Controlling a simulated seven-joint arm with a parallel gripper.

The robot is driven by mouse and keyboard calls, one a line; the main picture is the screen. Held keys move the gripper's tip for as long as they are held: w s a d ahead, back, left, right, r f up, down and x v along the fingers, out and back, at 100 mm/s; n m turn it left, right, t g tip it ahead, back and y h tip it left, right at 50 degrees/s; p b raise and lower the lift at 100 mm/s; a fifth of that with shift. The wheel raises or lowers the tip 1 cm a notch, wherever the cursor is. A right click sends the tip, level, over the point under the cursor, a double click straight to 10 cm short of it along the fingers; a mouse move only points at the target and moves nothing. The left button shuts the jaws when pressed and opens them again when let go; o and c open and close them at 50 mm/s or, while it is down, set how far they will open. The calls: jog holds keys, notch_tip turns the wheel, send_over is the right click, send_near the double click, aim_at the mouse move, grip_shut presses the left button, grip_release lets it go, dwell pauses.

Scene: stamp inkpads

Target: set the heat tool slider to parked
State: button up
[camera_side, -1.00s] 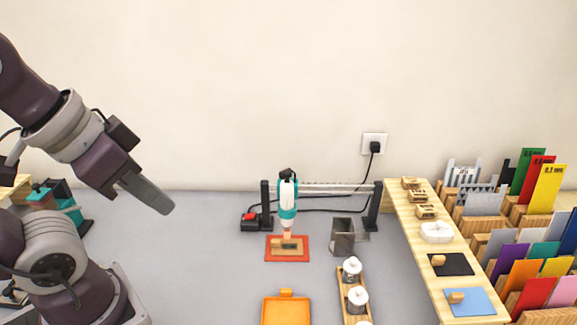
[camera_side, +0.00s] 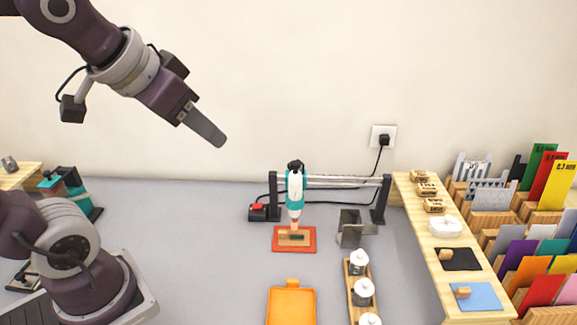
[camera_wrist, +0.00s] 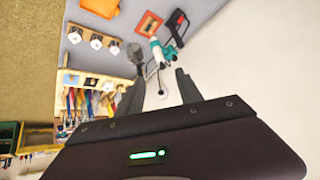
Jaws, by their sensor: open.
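The heat tool (camera_side: 295,186), teal and white with a black top, stands upright at the left end of a metal rail (camera_side: 340,181) held between two black posts. Its nozzle points down over a wooden stamp block (camera_side: 294,237) on a red-orange mat (camera_side: 278,247). In the wrist view the heat tool (camera_wrist: 160,50) shows near the top, beyond my fingers. My gripper (camera_side: 216,138) is in the air, up and to the left of the heat tool, well apart from it. In the wrist view my gripper (camera_wrist: 160,85) has its two fingers spread with nothing between them.
A black box with a red switch (camera_side: 258,211) sits by the left post. A grey metal holder (camera_side: 350,230) stands right of the mat. In front are an orange tray (camera_side: 291,305) and a wooden rack (camera_side: 351,300) of white-topped jars. A wooden shelf (camera_side: 432,262) borders the right.

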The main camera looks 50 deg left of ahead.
aim_at(289, 166)
jog(key=w+a+f+t+h, duration=0.1)
jog(key=w+a+t, duration=0.45)
jog(key=w, duration=0.45)
jog(key=w+a+t, duration=0.4)
jog(key=w+a, duration=0.2)
jog(key=w, duration=0.5)
notch_tip(289, 166, down, 25)
jog(key=t, duration=0.1)
jog(key=shift+m+h, duration=0.3)
jog(key=shift+h, duration=0.1)
jog(key=w, duration=0.6)
jog(key=shift+w+d, duration=0.15)
jog(key=shift+w, duration=0.35)
grip_shut()
